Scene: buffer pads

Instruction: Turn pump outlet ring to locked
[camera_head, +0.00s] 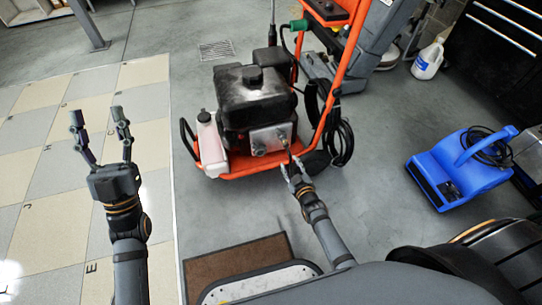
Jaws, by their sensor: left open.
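The pump (268,138) is a grey metal block with round fittings on the front of a black engine in an orange wheeled frame. A small fitting at its right side (283,136) looks like the outlet; the ring and its lock position are too small to make out. My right gripper (290,163) is just below and in front of that fitting, its fingertips pointing up toward it. Whether it touches or grips anything there cannot be told. My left gripper (98,116) is open and empty, raised over the tiled floor at the left, well away from the pump.
The orange frame (343,75) and a coiled black hose (341,135) stand right of the pump. A white bottle (211,145) is at its left. A blue blower (455,172) and a white jug (427,60) are further right. A brown mat (225,262) lies in front.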

